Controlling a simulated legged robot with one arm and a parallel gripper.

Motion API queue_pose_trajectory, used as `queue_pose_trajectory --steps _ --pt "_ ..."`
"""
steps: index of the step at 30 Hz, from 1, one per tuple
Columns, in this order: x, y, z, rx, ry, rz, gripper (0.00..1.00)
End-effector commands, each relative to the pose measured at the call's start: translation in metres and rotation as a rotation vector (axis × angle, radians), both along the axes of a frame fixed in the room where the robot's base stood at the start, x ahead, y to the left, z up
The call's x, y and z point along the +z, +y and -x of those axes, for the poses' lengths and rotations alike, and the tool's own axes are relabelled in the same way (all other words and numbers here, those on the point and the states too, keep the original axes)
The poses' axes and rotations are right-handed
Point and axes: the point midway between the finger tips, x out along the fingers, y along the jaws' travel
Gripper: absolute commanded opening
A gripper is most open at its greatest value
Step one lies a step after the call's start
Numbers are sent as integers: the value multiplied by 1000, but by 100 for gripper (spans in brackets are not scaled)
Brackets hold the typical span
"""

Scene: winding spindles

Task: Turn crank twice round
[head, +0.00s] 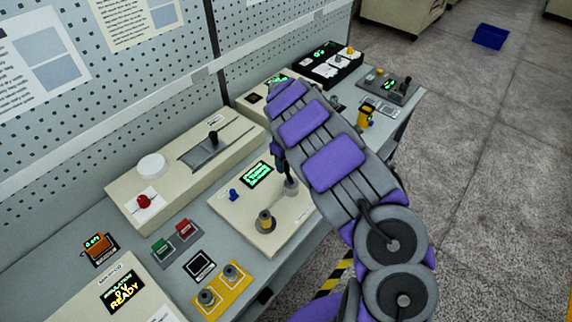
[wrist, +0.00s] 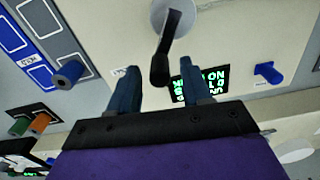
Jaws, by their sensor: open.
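The crank in the wrist view (wrist: 161,62) has a pale round hub and a dark arm with a black handle end. The handle end lies between the two dark blue fingers of my open gripper (wrist: 160,86), with gaps visible on both sides. In the head view the crank's grey hub (head: 291,188) shows on the cream panel (head: 238,218), beside a green-lit display (head: 257,175). My gripper (head: 281,160) is over the crank there, mostly hidden by my purple arm. One finger covers part of the display in the wrist view.
A spindle (head: 265,222) and a blue knob (head: 233,195) stand on the same panel. A cream box with a lever (head: 212,137) and red button (head: 143,202) is behind to the left. Yellow-plate knobs (head: 220,290) sit in front. Open floor lies to the right.

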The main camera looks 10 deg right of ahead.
Motion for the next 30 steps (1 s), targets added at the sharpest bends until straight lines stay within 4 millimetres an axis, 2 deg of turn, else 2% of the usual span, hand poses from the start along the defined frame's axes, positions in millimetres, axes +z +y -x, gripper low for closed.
queue_pose_trajectory --steps 4,14,27,30 --pt "-11 0 0 0 2 -1 48" --pt "-13 0 0 0 0 0 48" --pt "-13 0 0 0 0 0 5" --pt "-13 0 0 0 0 0 0"
